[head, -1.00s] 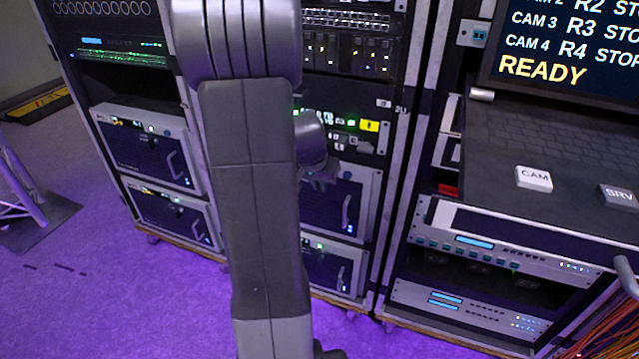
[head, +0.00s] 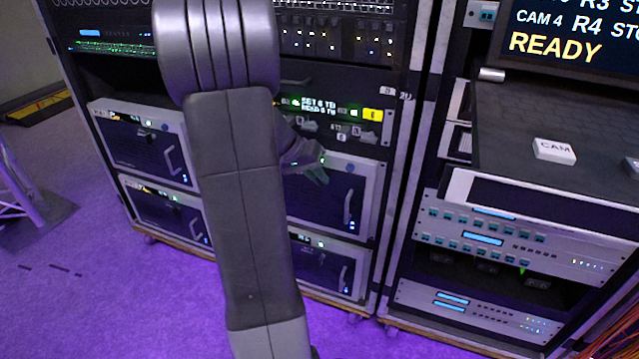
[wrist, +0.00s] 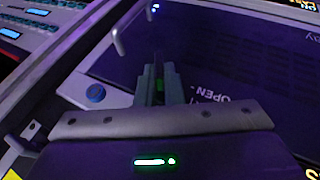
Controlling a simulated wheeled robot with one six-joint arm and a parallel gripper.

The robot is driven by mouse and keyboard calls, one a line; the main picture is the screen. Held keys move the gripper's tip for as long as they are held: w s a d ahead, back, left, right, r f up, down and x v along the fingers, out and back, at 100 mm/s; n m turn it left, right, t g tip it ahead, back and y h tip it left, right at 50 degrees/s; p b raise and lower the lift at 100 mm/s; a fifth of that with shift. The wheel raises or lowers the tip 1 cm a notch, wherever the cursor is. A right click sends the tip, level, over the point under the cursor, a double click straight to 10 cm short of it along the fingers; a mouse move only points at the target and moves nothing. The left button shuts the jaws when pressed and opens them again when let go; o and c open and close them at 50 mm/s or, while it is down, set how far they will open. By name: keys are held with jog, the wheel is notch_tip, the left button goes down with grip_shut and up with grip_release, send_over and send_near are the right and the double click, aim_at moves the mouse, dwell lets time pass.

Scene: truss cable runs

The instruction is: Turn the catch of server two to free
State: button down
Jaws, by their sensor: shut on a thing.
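My gripper (wrist: 158,84) is shut at the front of a server, with a small green-lit piece between its fingers, apparently the catch (wrist: 160,86); most of it is hidden by the fingers. In the head view my gripper (head: 318,172) is at the top of the upper server (head: 325,205) in the middle rack. This server has a dark front, a blue round button (wrist: 95,93) and a bar handle (wrist: 130,28). White "OPEN" lettering (wrist: 215,97) is printed beside the fingers. I cannot read a server number.
Another server (head: 325,265) sits directly below. Two more servers (head: 140,150) are at left, partly behind my arm. A small display and yellow tag (head: 372,115) are above the gripper. Purple floor is open in front.

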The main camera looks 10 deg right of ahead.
jog(key=n+g+h, duration=0.1)
jog(key=h, duration=0.2)
jog(key=f+n+g+h+b, duration=0.1)
jog(key=g+h, duration=0.1)
jog(key=h, duration=0.2)
jog(key=n+g+h+b, duration=0.1)
jog(key=h, duration=0.2)
jog(key=shift+w+a+f+g+h, duration=0.25)
jog(key=shift+a+g+h, duration=0.05)
jog(key=shift+a+g, duration=0.1)
jog(key=shift+n, duration=0.3)
jog(key=c, duration=1.6)
grip_release()
jog(key=shift+o, duration=0.2)
jog(key=p+v, duration=0.3)
jog(key=v, duration=1)
jog(key=shift+a, duration=0.4)
